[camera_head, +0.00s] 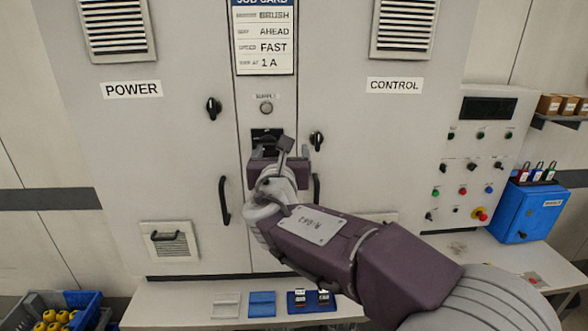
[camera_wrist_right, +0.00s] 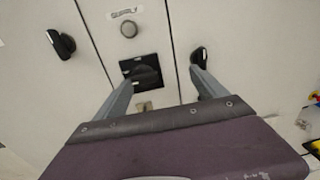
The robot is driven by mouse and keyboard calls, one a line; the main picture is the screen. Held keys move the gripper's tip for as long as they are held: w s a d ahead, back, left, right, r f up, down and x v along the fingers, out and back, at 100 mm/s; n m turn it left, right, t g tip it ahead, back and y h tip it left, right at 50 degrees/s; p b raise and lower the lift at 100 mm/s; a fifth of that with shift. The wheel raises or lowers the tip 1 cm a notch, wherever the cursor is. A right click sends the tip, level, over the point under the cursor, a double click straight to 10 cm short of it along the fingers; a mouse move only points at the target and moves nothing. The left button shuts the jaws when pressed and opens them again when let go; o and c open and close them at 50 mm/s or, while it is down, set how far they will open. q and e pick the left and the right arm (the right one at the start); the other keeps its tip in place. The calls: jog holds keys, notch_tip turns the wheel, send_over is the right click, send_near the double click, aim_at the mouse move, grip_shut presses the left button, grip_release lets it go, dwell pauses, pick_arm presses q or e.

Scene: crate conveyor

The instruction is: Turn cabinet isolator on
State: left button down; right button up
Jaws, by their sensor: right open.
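The cabinet isolator is a black rotary switch on a dark square plate (camera_head: 265,134) in the cabinet's narrow middle panel, below the round SUPPLY lamp (camera_head: 266,107). In the head view my right gripper (camera_head: 272,146) is in front of the plate and hides its lower part. In the right wrist view the isolator (camera_wrist_right: 146,74) shows between the two fingers of my open right gripper (camera_wrist_right: 162,76). The left finger overlaps the plate's edge; contact cannot be told. The switch's on or off position cannot be read. My left gripper is out of view.
Black door handles (camera_head: 213,108) and (camera_head: 317,140) flank the middle panel. A job card (camera_head: 264,38) hangs above. At right are a control panel (camera_head: 475,160) and a blue lock box (camera_head: 530,211). A bench (camera_head: 180,311) runs below.

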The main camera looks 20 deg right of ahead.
aim_at(268, 147)
jog(key=s+a+f+t+y+b, duration=0.1)
jog(key=s+a, duration=0.1)
jog(key=a, duration=0.2)
jog(key=shift+n, duration=0.4)
jog(key=x, duration=0.5)
jog(key=p+x, duration=0.1)
jog(key=x, duration=0.2)
jog(key=shift+w+f, duration=0.25)
jog(key=shift+f, duration=0.15)
jog(key=shift+w+d, duration=0.2)
jog(key=shift+w, duration=0.55)
jog(key=c, duration=1.4)
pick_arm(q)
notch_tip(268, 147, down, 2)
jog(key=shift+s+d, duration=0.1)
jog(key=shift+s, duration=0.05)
